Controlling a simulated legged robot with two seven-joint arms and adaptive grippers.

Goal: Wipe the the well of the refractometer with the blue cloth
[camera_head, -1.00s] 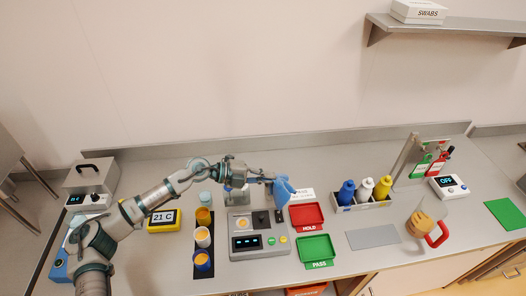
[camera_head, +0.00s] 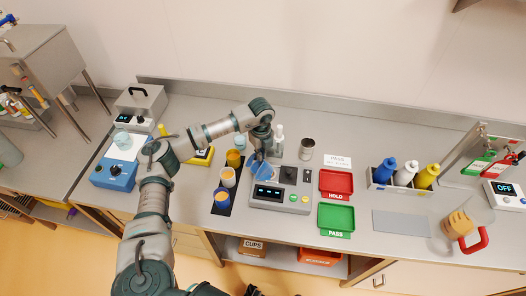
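The refractometer (camera_head: 270,204) is the grey instrument in the middle of the bench, with a lit display and coloured buttons at its front. A dark square (camera_head: 288,174), which looks like its well, is on its top. My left gripper (camera_head: 261,154) points down at the instrument's back left corner. It appears shut on the blue cloth (camera_head: 259,167), which hangs below it, left of the dark square. I cannot tell whether the cloth touches the instrument. The fingers are small and partly hidden by the wrist. My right gripper is out of view.
Sample cups (camera_head: 228,177) stand on a black strip left of the refractometer. A clear bottle (camera_head: 278,140) and a metal cup (camera_head: 307,149) stand behind it. The red HOLD tray (camera_head: 337,183) and green PASS tray (camera_head: 337,218) lie to its right.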

